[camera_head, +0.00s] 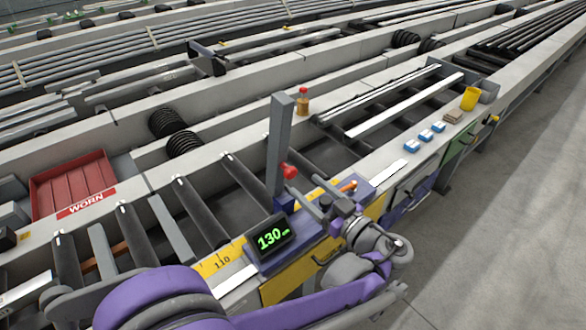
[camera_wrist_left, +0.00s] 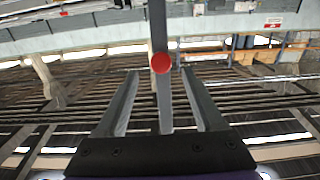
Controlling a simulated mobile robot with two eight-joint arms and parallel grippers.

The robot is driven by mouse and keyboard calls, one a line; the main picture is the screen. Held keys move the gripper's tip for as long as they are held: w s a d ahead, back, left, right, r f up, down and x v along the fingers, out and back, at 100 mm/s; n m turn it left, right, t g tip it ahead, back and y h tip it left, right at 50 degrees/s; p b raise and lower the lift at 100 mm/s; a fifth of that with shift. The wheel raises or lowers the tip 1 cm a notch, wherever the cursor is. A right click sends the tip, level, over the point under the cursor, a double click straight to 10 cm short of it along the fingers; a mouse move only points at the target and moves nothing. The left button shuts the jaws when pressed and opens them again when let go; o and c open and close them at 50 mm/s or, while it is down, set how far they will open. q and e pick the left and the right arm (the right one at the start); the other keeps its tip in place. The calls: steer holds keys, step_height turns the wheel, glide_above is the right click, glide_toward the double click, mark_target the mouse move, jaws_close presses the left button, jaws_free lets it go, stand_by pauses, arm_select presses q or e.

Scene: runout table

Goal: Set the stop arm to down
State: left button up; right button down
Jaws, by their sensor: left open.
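The stop arm (camera_head: 280,140) is a grey bar standing upright at the near edge of the roller table, with a red knob (camera_head: 289,171) low on its side. In the left wrist view the knob (camera_wrist_left: 160,63) shows in front of the grey bar (camera_wrist_left: 157,25). My left gripper (camera_head: 305,197) is open beside the knob, on its near right side. In the left wrist view its fingers (camera_wrist_left: 160,74) are spread, with the knob centred at the tips' level; whether it lies between them I cannot tell. My right gripper is out of view.
A display (camera_head: 270,238) reading 130 stands by the stop arm's base, near a yellow scale (camera_head: 220,260). A bottle (camera_head: 303,101), blue-and-white boxes (camera_head: 425,136) and a yellow cup (camera_head: 470,98) stand farther back. A red tray (camera_head: 75,185) marked WORN lies left. Open floor (camera_head: 510,220) lies right.

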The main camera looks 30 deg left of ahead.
mark_target(283, 166)
arm_select(q)
steer(key=x, duration=1)
jaws_close()
stand_by(1.2)
